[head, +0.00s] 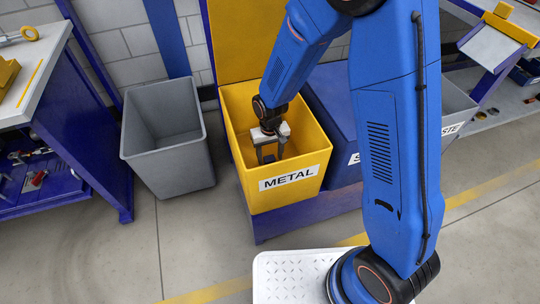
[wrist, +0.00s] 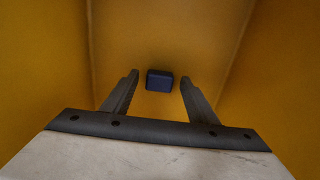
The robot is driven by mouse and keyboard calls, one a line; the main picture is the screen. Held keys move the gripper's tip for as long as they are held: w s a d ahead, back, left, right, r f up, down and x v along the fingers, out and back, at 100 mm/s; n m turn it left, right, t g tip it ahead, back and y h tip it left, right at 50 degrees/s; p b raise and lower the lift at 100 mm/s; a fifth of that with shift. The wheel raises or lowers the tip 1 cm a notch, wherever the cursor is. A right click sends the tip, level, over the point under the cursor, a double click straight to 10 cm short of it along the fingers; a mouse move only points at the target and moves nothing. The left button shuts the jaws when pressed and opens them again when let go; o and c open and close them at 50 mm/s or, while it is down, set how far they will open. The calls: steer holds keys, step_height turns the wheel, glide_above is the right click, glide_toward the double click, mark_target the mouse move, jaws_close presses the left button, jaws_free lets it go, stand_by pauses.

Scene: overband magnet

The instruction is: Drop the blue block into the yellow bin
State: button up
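The yellow bin (head: 237,150), labelled METAL, stands open at the centre of the head view. Its inner walls (wrist: 45,60) fill the wrist view. My gripper (head: 268,157) reaches down inside the bin, fingers pointing downward. In the wrist view my gripper (wrist: 158,82) is open, with a gap beside each finger. The blue block (wrist: 160,80) shows beyond and between the fingertips, within the yellow walls, and touches neither finger. Whether it rests on the bin floor is hard to tell. The block is hidden in the head view.
A grey empty bin (head: 168,140) stands left of the yellow one. A blue bin (head: 338,110) stands to its right, partly behind my arm. A workbench (head: 60,85) with tools is at the left. A bench (head: 490,45) stands at the far right. The floor in front is clear.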

mark_target(269, 159)
step_height(269, 159, up, 13)
stand_by(0.8)
steer(key=shift+a+r, duration=0.1)
steer(key=shift+a, duration=0.05)
stand_by(0.3)
